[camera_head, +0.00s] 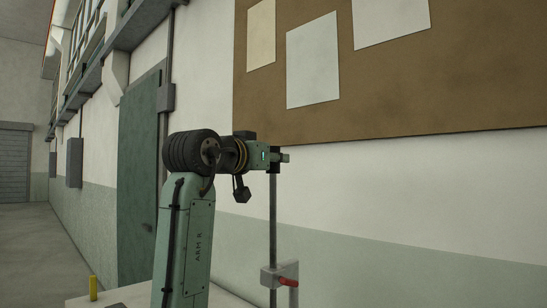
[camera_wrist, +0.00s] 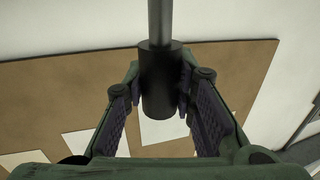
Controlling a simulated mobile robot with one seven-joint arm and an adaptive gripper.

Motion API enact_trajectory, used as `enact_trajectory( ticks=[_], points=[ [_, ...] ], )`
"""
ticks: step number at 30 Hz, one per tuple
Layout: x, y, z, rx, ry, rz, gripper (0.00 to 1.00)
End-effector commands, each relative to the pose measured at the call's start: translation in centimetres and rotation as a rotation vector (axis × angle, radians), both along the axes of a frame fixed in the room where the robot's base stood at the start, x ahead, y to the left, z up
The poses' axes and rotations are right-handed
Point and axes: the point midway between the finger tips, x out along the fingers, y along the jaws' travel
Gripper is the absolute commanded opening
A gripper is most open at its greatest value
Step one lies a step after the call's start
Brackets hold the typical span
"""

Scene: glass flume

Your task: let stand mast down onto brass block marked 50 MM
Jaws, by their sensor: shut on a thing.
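My gripper (camera_head: 284,157) is at the end of my raised arm in the head view, at the top of a thin grey upright mast (camera_head: 273,215). In the wrist view my gripper (camera_wrist: 160,82) has its two padded fingers on either side of the black sleeve (camera_wrist: 156,100) at the mast's end, shut on it. The grey rod (camera_wrist: 160,22) runs from the sleeve to the frame's top edge. I cannot make out a brass block marked 50 MM.
A grey bracket (camera_head: 267,276) with a red handle (camera_head: 288,282) is beside the lower mast. A small yellow post (camera_head: 93,288) stands at lower left near a pale surface (camera_head: 130,294). A brown board (camera_head: 460,100) with papers hangs on the wall behind. A green door (camera_head: 138,180) is left.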

Motion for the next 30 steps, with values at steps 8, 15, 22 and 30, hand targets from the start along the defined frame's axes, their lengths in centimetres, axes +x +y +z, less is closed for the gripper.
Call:
enact_trajectory(
  ticks=[8,15,22,30],
  points=[
    [0.0,-0.1,-8.7,0.001,0.003,-0.004,0.00],
    [0.0,-0.1,-13.0,0.001,0.003,-0.003,0.00],
    [0.0,-0.1,-13.3,0.002,0.003,-0.003,0.00],
    [0.0,0.0,-13.3,0.002,0.003,-0.002,0.30]
  ],
)
